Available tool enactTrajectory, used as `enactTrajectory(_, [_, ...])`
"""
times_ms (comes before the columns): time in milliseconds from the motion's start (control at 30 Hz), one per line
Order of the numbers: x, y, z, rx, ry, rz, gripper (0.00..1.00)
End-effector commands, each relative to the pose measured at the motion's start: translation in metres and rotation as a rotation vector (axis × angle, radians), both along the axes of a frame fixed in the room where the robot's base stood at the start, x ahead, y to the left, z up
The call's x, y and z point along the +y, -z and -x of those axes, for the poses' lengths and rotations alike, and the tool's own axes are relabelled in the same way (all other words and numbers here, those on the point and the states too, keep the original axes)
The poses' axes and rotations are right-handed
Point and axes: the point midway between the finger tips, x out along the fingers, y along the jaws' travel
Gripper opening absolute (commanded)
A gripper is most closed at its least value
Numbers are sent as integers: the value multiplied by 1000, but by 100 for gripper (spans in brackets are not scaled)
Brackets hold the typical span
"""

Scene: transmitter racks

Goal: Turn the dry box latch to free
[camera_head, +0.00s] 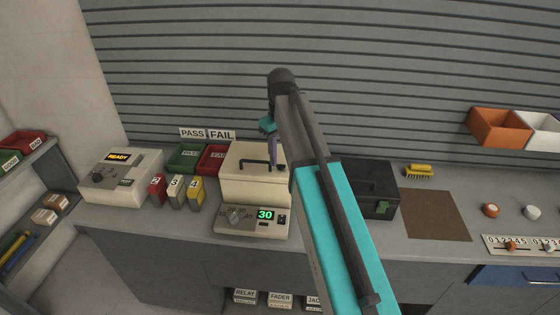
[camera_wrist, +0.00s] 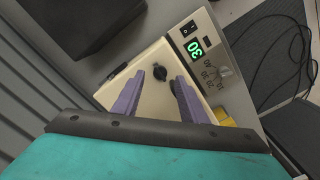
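The dry box (camera_head: 255,188) is a beige box on the bench, with a black handle (camera_head: 254,163) on its lid and a green 30 display at its front. My gripper (camera_head: 274,158) reaches down over the right part of the lid. In the wrist view, a small black latch knob (camera_wrist: 160,73) is on the beige lid (camera_wrist: 152,102). My purple fingers (camera_wrist: 159,78) are open, their tips apart on either side of the knob. I cannot tell if they touch it. Another dark part shows partly hidden behind the right finger.
A black case (camera_head: 374,190) stands right of the dry box. Green (camera_head: 186,158) and red (camera_head: 212,158) bins, numbered blocks (camera_head: 178,191) and a READY unit (camera_head: 122,178) are to the left. A brown mat (camera_head: 436,215) lies on the right, with a yellow brush (camera_head: 419,170) behind it.

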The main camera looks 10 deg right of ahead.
Motion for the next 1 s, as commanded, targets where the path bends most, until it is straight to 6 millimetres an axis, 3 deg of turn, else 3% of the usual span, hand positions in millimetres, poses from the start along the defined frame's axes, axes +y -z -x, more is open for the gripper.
enactTrajectory(700, [0, -82, -2, -2, 0, 0, 39])
enactTrajectory(1000, [0, -104, -1, -1, 0, 0, 39])
